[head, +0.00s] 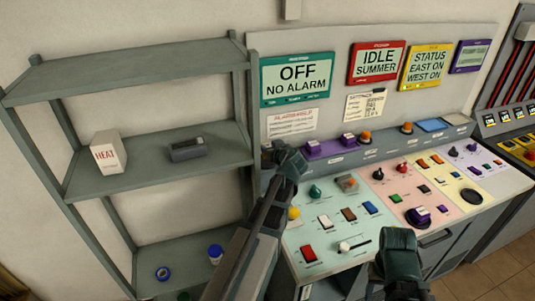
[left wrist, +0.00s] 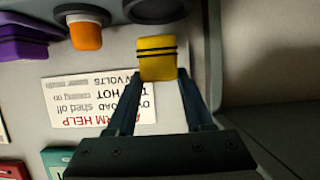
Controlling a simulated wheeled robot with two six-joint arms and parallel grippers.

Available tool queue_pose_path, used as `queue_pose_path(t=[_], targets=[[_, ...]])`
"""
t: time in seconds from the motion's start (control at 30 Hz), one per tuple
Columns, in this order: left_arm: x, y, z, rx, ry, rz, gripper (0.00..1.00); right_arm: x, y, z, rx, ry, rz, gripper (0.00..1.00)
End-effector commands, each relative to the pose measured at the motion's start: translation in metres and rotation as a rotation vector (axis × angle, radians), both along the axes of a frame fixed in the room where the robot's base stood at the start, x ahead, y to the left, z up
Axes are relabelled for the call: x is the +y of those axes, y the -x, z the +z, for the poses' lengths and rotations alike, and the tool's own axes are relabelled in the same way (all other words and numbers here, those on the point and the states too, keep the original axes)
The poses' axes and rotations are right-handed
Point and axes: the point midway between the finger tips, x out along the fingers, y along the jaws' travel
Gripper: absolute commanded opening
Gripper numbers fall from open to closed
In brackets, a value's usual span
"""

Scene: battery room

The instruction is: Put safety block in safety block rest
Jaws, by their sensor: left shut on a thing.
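The safety block is probably the yellow block with black bands (left wrist: 157,58) in the left wrist view. My left gripper (left wrist: 158,80) is shut on it, with a finger on each side. In the head view my left gripper (head: 272,156) is at the left end of the console's rear ledge, below the alarm help sheet; the block is hidden there. A dark round fitting (left wrist: 158,8) shows beyond the block in the left wrist view; I cannot tell whether it is the safety block rest. My right gripper (head: 402,285) is low at the console's front; its jaws cannot be made out.
The console (head: 330,262) carries several knobs and buttons. Purple blocks (head: 313,147) and an orange knob (head: 365,136) stand on its rear ledge. A grey shelf (head: 130,170) at left holds a HEAT box (head: 108,155) and a dark device (head: 187,149).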

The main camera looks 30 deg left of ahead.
Motion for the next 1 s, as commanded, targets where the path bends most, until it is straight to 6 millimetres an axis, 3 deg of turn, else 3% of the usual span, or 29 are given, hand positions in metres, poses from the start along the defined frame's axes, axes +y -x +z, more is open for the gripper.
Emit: queue_pose_path(t=[0.13,0.3,0.4,0.8,0.83,0.97,1.0], targets=[[0.014,-0.007,-0.002,-0.001,0.0,0.004,0.0,0.0,0.0,-0.002,0.0,0.0,0.0,0.5],[0.011,-0.005,-0.031,-0.001,-0.001,0.0,0.0,0.0,0.0,-0.031,0.0,0.0,0.0,0.5],[0.011,-0.005,-0.039,-0.001,-0.001,0.0,0.0,0.0,0.0,-0.039,0.0,0.0,0.0,0.5],[0.011,-0.005,-0.04,0.0,0.0,0.0,0.0,0.0,0.0,-0.04,0.0,0.0,0.0,0.5],[0.011,-0.005,-0.038,0.0,0.0,0.0,0.57,0.0,0.0,-0.039,0.0,0.0,0.0,0.5],[0.011,-0.005,-0.038,0.0,0.0,0.0,0.81,0.0,0.0,-0.038,0.0,0.0,0.0,0.5],[0.011,-0.005,-0.038,0.0,0.0,0.0,0.82,0.0,0.0,-0.038,0.0,0.0,0.0,0.5]])
